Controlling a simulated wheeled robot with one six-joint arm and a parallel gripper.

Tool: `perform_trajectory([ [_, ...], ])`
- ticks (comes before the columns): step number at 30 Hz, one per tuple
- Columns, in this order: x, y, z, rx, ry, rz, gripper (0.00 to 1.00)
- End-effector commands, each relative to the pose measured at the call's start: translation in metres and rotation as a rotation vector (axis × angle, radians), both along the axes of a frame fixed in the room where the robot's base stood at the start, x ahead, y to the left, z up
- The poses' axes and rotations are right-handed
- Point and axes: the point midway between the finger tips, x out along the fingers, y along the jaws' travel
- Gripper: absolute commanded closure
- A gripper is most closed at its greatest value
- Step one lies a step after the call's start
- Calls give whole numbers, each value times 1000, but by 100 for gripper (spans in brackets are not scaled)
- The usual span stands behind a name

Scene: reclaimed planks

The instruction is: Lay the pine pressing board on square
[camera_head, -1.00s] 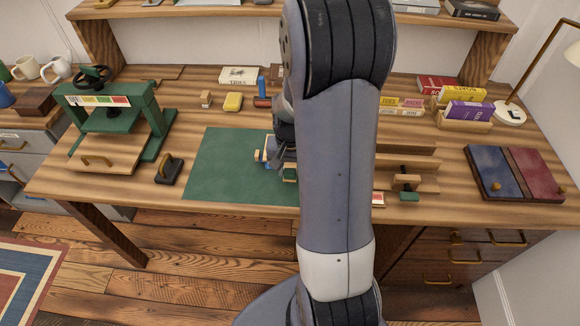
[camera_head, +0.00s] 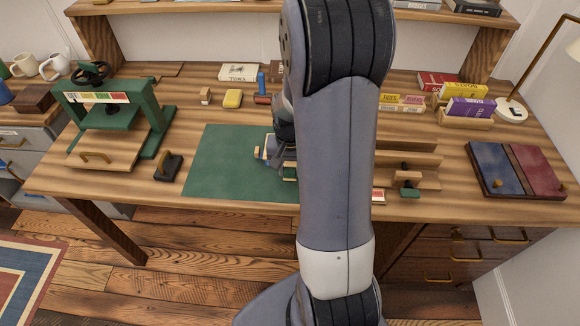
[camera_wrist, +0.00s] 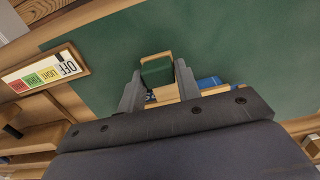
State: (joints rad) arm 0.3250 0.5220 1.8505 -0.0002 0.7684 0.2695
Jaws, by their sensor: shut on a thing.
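My gripper (camera_wrist: 160,88) is over the green mat (camera_wrist: 105,50), its two fingers shut on a pale pine piece (camera_wrist: 165,92), which I take to be the pressing board. A green block (camera_wrist: 156,72) edged with a pale wood strip shows just beyond, between the fingertips. A blue item (camera_wrist: 209,82) sits close to the right finger. In the head view my arm hides most of the grip; a pale wood end (camera_head: 257,153) shows at its left, above the green mat (camera_head: 225,170). Whether the board touches anything below, I cannot tell.
A green press (camera_head: 115,100) stands at the left, with a dark-based handled tool (camera_head: 168,167) beside it. Wooden fixtures (camera_head: 415,178) and a blue and red board (camera_head: 515,170) are at the right. The mat's left part is clear.

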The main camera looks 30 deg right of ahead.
Motion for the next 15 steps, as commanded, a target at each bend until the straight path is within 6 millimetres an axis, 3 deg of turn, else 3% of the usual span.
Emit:
perform_trajectory([
  [2,0,0,-2,0,0,0,92],
  [3,0,0,-2,0,0,0,67],
  [12,0,0,-2,0,0,0,43],
  [15,0,0,-2,0,0,0,43],
])
